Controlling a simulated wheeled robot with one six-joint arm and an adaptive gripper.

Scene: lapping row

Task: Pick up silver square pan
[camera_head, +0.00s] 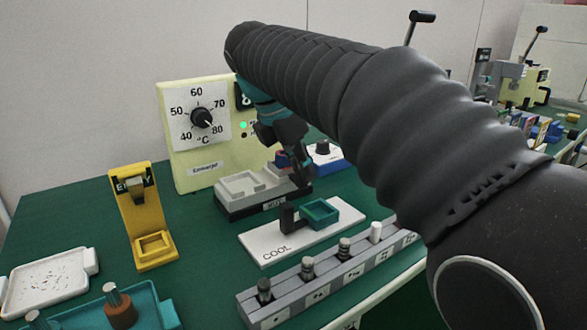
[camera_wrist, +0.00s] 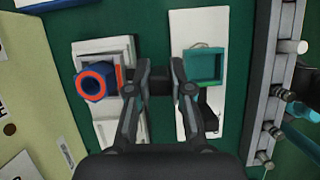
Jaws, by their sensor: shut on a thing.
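My gripper (camera_wrist: 161,82) is shut on a dark handle that joins a blue, many-sided pan with an orange-red rim (camera_wrist: 94,79). In the head view this pan (camera_head: 283,159) is small and partly hidden by my gripper (camera_head: 298,172), over the right part of the MELT block. A pale grey square shape (camera_head: 241,182) lies on the left part of the MELT block (camera_head: 243,210); I cannot tell whether it is a silver pan or a recess. A teal square pan (camera_head: 320,211) with a dark handle sits on the white COOL plate (camera_head: 265,239); it also shows in the wrist view (camera_wrist: 203,65).
A pale yellow panel with a temperature dial (camera_head: 201,117) stands behind the block. A yellow stand (camera_head: 147,215) is on the left, with a white tray (camera_head: 45,283) and a teal tray (camera_head: 160,302) in front. A grey rack (camera_head: 305,288) with several pegs lines the front.

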